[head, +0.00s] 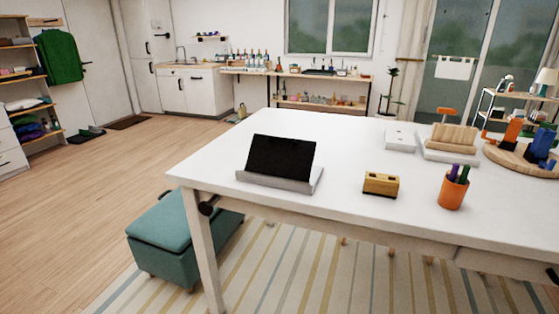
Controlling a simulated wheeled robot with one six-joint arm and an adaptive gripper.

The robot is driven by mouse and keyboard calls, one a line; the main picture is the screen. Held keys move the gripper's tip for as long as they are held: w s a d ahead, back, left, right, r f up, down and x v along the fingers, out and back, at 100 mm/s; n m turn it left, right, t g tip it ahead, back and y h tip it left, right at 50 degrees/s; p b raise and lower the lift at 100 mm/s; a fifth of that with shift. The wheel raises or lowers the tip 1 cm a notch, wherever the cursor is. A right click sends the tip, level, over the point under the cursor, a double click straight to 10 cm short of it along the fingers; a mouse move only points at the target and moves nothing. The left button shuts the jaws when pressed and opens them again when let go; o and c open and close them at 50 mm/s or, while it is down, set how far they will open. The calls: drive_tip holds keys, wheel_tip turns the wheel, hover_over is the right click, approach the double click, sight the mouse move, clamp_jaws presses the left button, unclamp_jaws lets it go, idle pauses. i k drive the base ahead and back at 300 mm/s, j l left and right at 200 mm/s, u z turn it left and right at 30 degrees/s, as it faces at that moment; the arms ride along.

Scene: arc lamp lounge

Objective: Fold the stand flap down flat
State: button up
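A dark tablet-like panel (281,157) leans back on a light grey stand base (275,180) near the left front corner of the white table (340,145). The panel stands tilted up from the base and is not flat. I cannot tell from this view which part is the stand flap, or whether a flap is behind the panel. My gripper is not in view.
On the table stand a small wooden block with holes (381,184), an orange pen cup (453,190), a white box (400,138) and a round wooden tray (505,156). A teal storage bench (165,235) stands by the table's left side. Open floor lies left.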

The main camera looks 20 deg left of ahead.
sight(284, 158)
drive_tip(key=i+j+u, duration=0.2)
drive_tip(key=j, duration=0.25)
drive_tip(key=i+j+u, duration=0.2)
drive_tip(key=j, duration=0.2)
drive_tip(key=i+j+u, duration=0.2)
drive_tip(key=j, duration=0.2)
